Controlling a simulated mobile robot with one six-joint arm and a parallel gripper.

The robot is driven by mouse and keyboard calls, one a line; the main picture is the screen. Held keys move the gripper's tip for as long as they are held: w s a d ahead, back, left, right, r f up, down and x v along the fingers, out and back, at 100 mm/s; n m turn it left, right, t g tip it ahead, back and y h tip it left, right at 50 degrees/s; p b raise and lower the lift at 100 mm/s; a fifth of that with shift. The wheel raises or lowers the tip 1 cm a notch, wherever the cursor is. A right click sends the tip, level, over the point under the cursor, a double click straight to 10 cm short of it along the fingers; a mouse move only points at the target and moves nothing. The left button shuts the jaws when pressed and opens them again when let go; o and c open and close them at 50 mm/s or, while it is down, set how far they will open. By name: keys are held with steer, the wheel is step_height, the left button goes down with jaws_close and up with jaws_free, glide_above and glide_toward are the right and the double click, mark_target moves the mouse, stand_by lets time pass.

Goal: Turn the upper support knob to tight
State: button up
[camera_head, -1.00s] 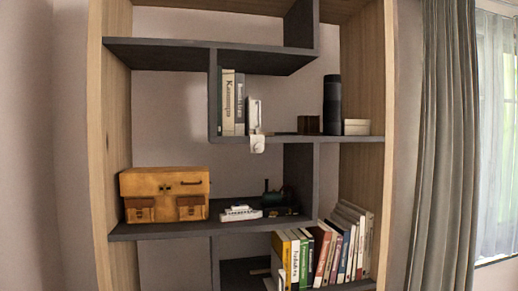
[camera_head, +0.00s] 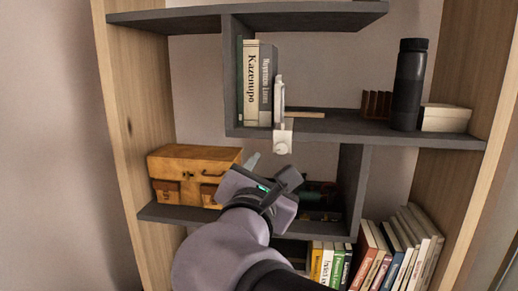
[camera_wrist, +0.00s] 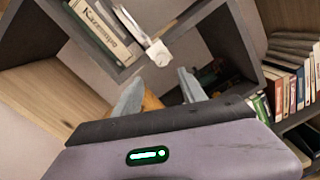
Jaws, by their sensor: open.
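The upper support is a small white clamp (camera_head: 279,125) on the front edge of the upper dark shelf, beside standing books. Its round white knob (camera_head: 282,148) faces forward below the shelf edge. In the wrist view the knob (camera_wrist: 162,59) is beyond my fingertips, near the picture's middle top. My gripper (camera_head: 270,168) is below and in front of the knob, apart from it. In the wrist view my gripper (camera_wrist: 158,88) has its two grey fingers spread with nothing between them. I cannot tell from its look how tight the knob is.
A black bottle (camera_head: 409,85) and a white box (camera_head: 446,117) stand on the upper shelf. Books (camera_head: 385,255) fill the lower right. A dark upright panel (camera_head: 351,190) is right of my gripper.

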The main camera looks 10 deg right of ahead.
mark_target(281, 149)
steer(key=x, duration=1.2)
steer(key=shift+d, duration=0.25)
steer(key=shift+f, duration=0.1)
jaws_close()
